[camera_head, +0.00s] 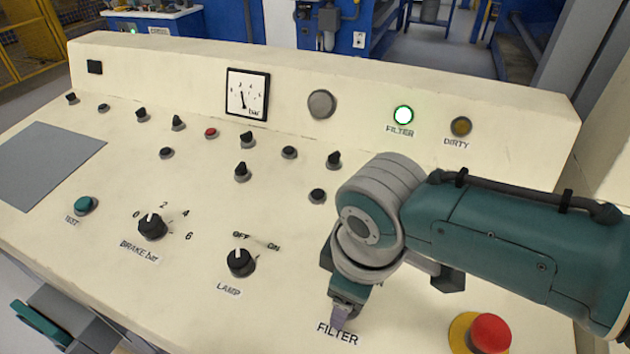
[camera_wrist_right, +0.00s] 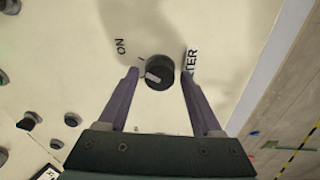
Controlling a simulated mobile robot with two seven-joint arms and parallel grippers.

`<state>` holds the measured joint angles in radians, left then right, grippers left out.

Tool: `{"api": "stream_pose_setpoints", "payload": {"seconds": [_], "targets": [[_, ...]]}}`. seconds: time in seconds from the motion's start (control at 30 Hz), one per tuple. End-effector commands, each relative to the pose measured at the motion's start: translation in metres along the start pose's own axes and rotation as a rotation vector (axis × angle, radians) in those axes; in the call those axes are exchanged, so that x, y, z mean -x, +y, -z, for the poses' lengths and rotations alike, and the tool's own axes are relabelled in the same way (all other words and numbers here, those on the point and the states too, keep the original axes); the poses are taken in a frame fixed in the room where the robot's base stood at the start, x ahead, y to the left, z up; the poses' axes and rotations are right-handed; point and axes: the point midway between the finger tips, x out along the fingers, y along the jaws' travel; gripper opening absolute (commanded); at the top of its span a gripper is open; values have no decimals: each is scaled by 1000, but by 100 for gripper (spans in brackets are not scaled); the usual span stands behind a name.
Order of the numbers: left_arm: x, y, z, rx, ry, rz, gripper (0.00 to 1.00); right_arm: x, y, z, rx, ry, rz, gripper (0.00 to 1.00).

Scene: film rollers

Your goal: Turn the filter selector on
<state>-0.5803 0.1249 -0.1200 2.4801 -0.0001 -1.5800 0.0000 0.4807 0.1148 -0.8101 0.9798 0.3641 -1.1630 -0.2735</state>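The filter selector (camera_wrist_right: 160,72) is a black round knob with a white pointer mark, seen in the right wrist view. Its mark lies on the knob's left, lower side, while the ON label (camera_wrist_right: 121,46) is at its upper left. My right gripper (camera_wrist_right: 159,66) is open, with one finger on each side of the knob and a small gap visible on both sides. In the head view my right gripper (camera_head: 338,318) points down behind the FILTER label (camera_head: 337,335), and it and my arm hide the selector. No left gripper fingers are visible.
A red emergency button (camera_head: 491,332) is right of my gripper. The lamp selector (camera_head: 241,262) and brake selector (camera_head: 152,226) stand to the left. Several small knobs lie farther back.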

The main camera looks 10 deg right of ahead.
Motion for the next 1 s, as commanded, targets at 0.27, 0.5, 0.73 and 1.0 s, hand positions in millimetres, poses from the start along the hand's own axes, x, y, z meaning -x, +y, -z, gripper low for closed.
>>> {"api": "stream_pose_setpoints", "payload": {"seconds": [0.27,0.5,0.73,1.0], "targets": [[0,0,0,-1,0,1,50,0,0,0,1,-1,-1,76],[13,0,4,0,0,0,50,23,1,0,3,2,-1,76],[29,0,10,5,1,-4,50,67,1,0,2,2,-2,76],[35,1,12,9,2,-7,50,97,0,0,1,1,-1,76]]}}
